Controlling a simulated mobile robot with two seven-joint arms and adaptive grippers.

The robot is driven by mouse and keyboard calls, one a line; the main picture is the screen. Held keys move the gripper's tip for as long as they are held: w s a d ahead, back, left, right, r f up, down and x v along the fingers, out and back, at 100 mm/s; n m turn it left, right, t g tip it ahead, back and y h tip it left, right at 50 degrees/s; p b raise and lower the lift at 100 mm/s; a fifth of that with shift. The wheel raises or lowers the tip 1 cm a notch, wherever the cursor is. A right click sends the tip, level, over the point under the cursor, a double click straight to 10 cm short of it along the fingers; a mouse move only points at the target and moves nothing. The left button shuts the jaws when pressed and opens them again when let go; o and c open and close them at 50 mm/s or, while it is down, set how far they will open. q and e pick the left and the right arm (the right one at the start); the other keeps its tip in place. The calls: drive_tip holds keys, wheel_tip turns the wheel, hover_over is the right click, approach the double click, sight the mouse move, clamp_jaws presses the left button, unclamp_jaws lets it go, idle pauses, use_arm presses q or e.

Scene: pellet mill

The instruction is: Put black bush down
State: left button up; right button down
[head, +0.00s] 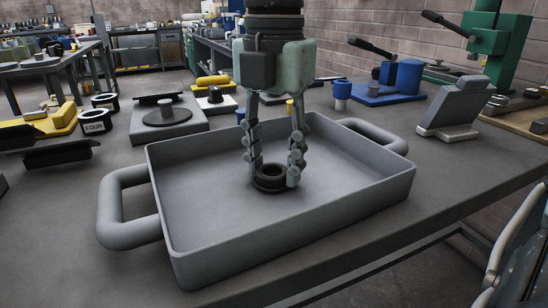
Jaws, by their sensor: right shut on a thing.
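The black bush (270,185) is a short dark ring with a hole in its middle. It is upright at the floor of a grey tray (217,251), near the tray's middle. My right gripper (274,172) points straight down over the tray. Its two fingers are shut on the bush, one at each side. The bush looks to be touching the tray floor, but a small gap cannot be ruled out. The fingers hide parts of its sides. My left gripper is not in view.
The tray has low walls and a loop handle at each end; its floor around the bush is clear. Black rings (95,121) and a grey plate with a dark disc (167,115) lie left. A blue fixture (400,83) and a grey angled stand (456,104) stand right.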

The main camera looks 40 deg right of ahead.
drive_tip(key=shift+f, duration=0.1)
drive_tip(key=c, duration=0.9)
unclamp_jaws()
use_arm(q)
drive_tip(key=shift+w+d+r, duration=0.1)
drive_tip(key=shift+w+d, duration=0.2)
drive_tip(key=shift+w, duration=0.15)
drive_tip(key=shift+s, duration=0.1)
use_arm(e)
drive_tip(key=shift+r, duration=0.3)
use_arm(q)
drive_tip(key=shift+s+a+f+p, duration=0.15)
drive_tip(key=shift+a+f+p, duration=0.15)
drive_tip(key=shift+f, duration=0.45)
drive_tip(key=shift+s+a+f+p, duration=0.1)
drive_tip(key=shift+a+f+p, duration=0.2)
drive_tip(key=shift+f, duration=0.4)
use_arm(e)
drive_tip(key=shift+r, duration=5.9)
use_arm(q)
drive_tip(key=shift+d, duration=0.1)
